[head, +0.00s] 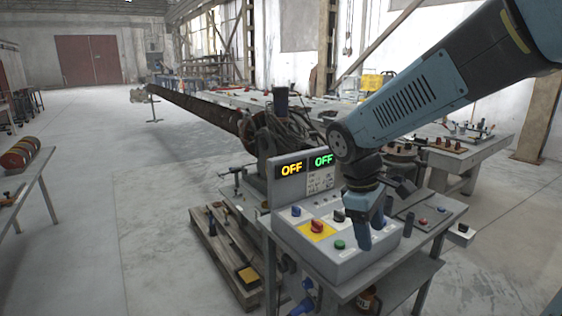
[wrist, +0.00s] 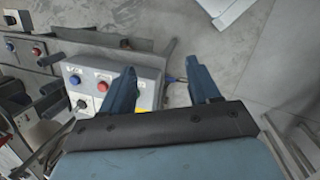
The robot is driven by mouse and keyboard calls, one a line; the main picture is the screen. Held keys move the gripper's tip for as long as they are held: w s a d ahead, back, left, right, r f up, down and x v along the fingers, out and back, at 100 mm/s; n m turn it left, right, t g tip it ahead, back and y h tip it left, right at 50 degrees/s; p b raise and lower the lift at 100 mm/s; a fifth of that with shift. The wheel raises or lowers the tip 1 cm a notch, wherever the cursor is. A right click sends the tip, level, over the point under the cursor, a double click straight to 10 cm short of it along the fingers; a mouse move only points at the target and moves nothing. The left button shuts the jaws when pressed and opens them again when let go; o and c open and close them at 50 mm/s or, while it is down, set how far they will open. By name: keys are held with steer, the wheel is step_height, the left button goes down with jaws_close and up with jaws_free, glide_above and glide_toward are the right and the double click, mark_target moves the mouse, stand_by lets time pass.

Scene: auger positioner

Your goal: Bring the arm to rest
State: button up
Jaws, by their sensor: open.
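My gripper (head: 372,228) hangs from my blue-grey arm over the right part of a grey control box in the head view. In the wrist view the two fingers of my gripper (wrist: 163,84) stand apart with nothing between them. The control box (head: 345,268) carries a red knob on a yellow plate (head: 317,227), a blue knob (head: 296,211) and a green button (head: 340,244). Behind it two displays (head: 307,165) read "OFF", one in orange and one in green. I cannot tell from the head view whether the fingertips touch the box.
The box stands on a grey cart (head: 410,262). A long auger (head: 195,105) runs back from behind it. A wooden pallet (head: 228,250) lies left of the cart. The floor between is clear.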

steer(key=s+d+r+m+t+y, duration=0.3)
steer(key=s+d+r+m+t, duration=0.1)
steer(key=s+r+m, duration=0.4)
steer(key=shift+s+d+m+t, duration=0.4)
steer(key=shift+m+t, duration=0.4)
steer(key=shift+m, duration=0.3)
steer(key=shift+r, duration=0.1)
